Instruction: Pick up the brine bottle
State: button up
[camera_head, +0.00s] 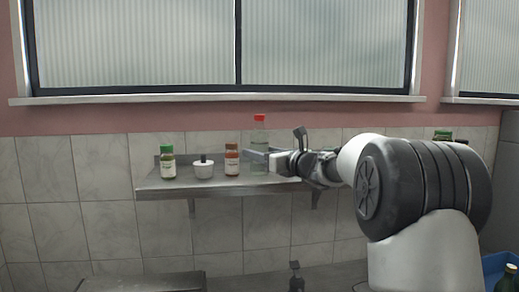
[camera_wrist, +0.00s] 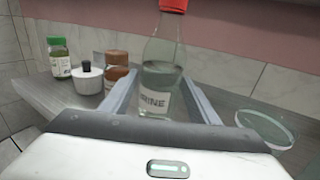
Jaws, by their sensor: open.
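The brine bottle (camera_head: 259,137) is clear with a red cap and stands upright on the wall shelf. In the wrist view the brine bottle (camera_wrist: 161,68) shows a white label reading "RINE", its first letter hidden. My gripper (camera_head: 268,158) reaches in from the right at the bottle's height. In the wrist view my gripper (camera_wrist: 160,96) is open, with one finger on each side of the bottle's lower part. I cannot tell whether either finger touches the glass.
On the shelf (camera_head: 216,186), left of the bottle, stand a brown jar with a red-brown lid (camera_head: 231,159), a white pot with a dark knob (camera_head: 203,170) and a green-capped jar (camera_head: 167,162). A round glass dish (camera_wrist: 266,126) lies right of my gripper. Tiled wall is behind.

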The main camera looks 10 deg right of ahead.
jog(key=p+x, duration=0.1)
jog(key=x, duration=0.4)
jog(key=shift+p, duration=0.35)
jog(key=c, duration=0.6)
jog(key=shift+r, duration=0.1)
jog(key=shift+c, duration=0.2)
